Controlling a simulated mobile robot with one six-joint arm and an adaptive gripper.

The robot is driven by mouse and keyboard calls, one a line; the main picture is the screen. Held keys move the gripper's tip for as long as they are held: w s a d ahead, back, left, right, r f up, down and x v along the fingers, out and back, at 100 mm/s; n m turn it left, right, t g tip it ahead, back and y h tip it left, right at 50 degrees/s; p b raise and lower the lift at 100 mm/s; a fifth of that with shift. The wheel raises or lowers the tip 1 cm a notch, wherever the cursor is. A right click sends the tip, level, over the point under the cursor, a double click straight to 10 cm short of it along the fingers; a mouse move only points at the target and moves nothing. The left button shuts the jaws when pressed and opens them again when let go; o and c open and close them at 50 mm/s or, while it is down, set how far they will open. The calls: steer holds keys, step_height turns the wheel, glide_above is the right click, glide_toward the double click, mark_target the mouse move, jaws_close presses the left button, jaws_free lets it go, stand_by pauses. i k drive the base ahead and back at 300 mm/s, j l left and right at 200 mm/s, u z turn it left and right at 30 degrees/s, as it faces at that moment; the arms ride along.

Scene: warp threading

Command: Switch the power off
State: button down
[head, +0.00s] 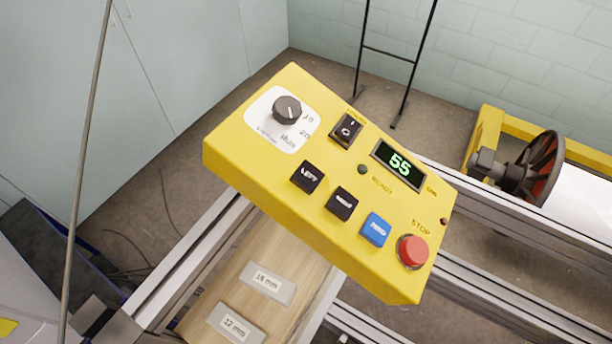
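A yellow control box (243,145) stands tilted in the middle of the head view. Its black power rocker switch (347,130) sits near the top edge, marked with a line and a circle. The display (399,164) beside it is lit and reads 55 in green. A black rotary knob (287,110) on a white plate is at the left. Two black buttons (307,177), a blue button (375,230) and a red stop button (412,251) line the lower side. A small dark green lamp (362,169) is near the middle.
Below the box, a wooden board (212,295) carries labels reading 18 mm and 12 mm. Metal rails (492,293) run past the box. A dark red wheel (541,165) on a yellow frame is at the right. A thin grey rod (85,165) crosses the left side.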

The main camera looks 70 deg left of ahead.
mark_target(347, 130)
steer(key=u, duration=0.95)
steer(key=k+u, duration=0.1)
steer(key=u, duration=0.4)
steer(key=l+u, duration=0.1)
steer(key=u, duration=0.85)
steer(key=k+j, duration=0.05)
